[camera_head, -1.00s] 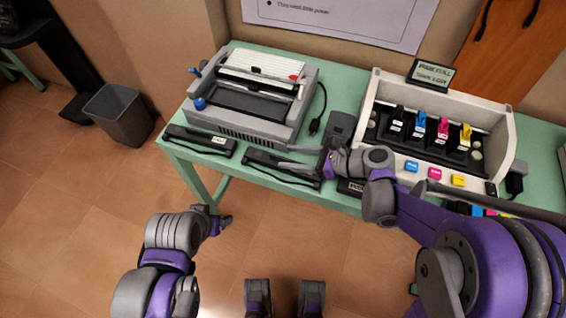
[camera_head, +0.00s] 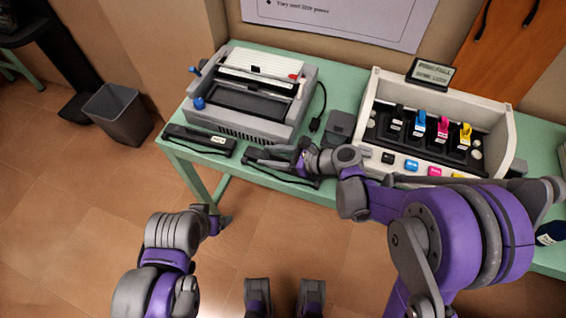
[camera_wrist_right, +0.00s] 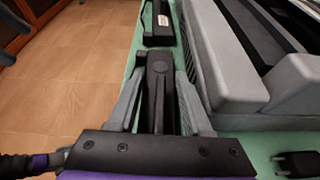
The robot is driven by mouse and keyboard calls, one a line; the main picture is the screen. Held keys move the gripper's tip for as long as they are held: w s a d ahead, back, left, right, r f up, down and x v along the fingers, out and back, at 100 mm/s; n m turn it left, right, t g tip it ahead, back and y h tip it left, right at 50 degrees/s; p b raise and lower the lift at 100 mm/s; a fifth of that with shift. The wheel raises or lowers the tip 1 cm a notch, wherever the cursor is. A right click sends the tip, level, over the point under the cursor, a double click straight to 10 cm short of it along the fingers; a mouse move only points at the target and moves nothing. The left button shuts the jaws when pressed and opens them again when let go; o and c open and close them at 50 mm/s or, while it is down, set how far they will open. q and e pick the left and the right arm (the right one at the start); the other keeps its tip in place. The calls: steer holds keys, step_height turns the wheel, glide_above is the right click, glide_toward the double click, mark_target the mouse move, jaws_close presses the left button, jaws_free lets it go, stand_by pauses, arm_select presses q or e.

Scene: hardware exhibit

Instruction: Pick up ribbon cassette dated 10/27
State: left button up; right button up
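Two long black ribbon cassettes lie at the table's front left. The left cassette (camera_head: 198,140) has a small white label whose date I cannot read; it also shows at the top of the right wrist view (camera_wrist_right: 158,22). The middle cassette (camera_head: 293,176) is partly hidden by my right gripper (camera_head: 262,156). In the right wrist view, my right gripper (camera_wrist_right: 158,85) is open, with one finger on each side of the middle cassette (camera_wrist_right: 156,72). I cannot tell whether they touch. My left gripper (camera_head: 222,222) hangs low, away from the table; its fingers are unclear.
A grey printer (camera_head: 250,90) stands behind the cassettes, close to the right gripper. A white ink exhibit (camera_head: 505,140) with coloured cartridges stands to the right. A bin (camera_head: 118,115) stands on the floor at left. The floor before the table is clear.

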jaws_close()
